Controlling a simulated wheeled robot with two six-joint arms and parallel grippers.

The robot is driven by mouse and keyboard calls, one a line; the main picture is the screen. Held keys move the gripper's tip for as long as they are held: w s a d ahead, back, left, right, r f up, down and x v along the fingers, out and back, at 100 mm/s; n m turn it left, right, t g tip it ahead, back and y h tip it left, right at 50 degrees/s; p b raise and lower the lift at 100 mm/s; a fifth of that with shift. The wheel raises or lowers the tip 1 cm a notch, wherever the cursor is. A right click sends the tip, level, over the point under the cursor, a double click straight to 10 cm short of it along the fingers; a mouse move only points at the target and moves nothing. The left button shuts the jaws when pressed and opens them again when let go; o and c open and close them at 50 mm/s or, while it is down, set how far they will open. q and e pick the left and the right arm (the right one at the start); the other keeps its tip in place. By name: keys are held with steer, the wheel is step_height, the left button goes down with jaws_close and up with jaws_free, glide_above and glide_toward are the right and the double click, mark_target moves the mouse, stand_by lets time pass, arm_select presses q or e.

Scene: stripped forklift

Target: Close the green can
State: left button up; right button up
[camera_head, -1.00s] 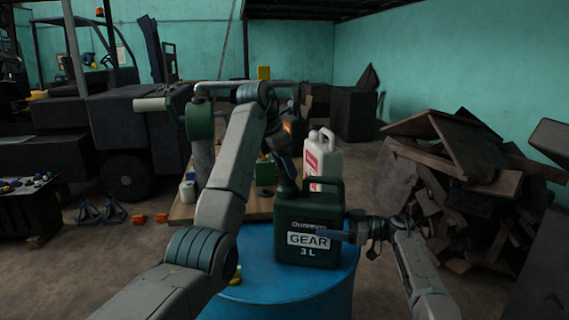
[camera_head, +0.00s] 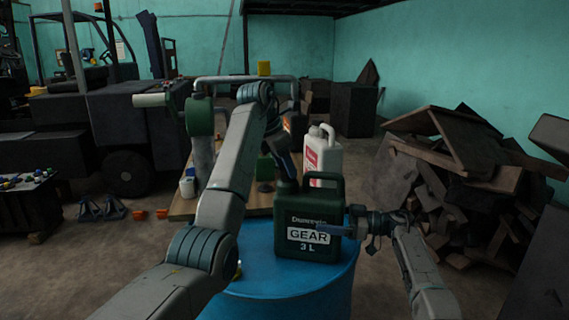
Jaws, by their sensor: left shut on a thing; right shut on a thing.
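The green can (camera_head: 307,220), labelled "GEAR 3 L", stands upright on the blue drum (camera_head: 290,283), its handle at the top right. My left gripper (camera_head: 287,184) points down at the neck on the can's top left. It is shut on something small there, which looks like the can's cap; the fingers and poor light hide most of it. I cannot tell how the cap sits on the neck. My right gripper (camera_head: 340,229) reaches in from the right at the can's front right side and is shut on the can.
A white jug (camera_head: 322,156) stands behind the can on a wooden bench (camera_head: 184,211). A small yellow thing (camera_head: 238,268) shows on the drum beside my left arm. Scrap wood (camera_head: 455,185) is piled at the right, and a forklift (camera_head: 115,120) stands at the left.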

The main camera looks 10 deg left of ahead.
arm_select(q)
steer(key=m, duration=0.1)
steer(key=m+g, duration=0.1)
steer(key=m, duration=0.1)
steer(key=shift+w+a+r+h, duration=0.1)
steer(key=shift+w+a+h, duration=0.05)
steer(key=shift+h, duration=0.15)
steer(key=m+g, duration=0.1)
steer(key=m, duration=0.2)
steer(key=shift+w+m, duration=0.1)
steer(key=shift+m, duration=0.3)
steer(key=o, duration=0.9)
steer(key=shift+o, duration=0.2)
steer(key=shift+r, duration=2.15)
steer(key=shift+o, duration=0.2)
steer(key=o, duration=0.5)
